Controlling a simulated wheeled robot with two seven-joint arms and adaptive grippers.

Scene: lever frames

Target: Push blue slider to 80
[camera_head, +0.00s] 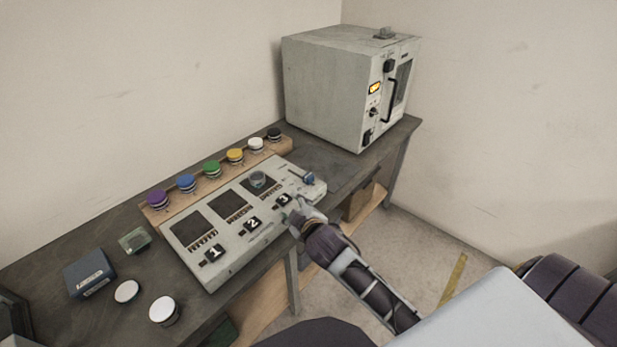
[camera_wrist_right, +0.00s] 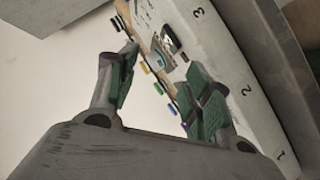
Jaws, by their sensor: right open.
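The blue slider (camera_head: 309,178) sits at the right end of the grey control panel (camera_head: 228,262), near a light track. My right gripper (camera_head: 299,212) is open and empty near the panel's front right edge, close to the number 3 and just in front of the slider. It does not appear to touch the slider. In the right wrist view both fingers of the gripper (camera_wrist_right: 163,66) are spread, with the panel (camera_wrist_right: 236,75) beyond them. I cannot make out the slider for sure there, and its scale is too small to read. My left gripper is not in view.
Behind the panel a wooden strip (camera_head: 150,216) bears several coloured buttons. A grey oven-like box (camera_head: 326,90) stands at the back. A blue box (camera_head: 88,273) and two white discs lie at the left on the table.

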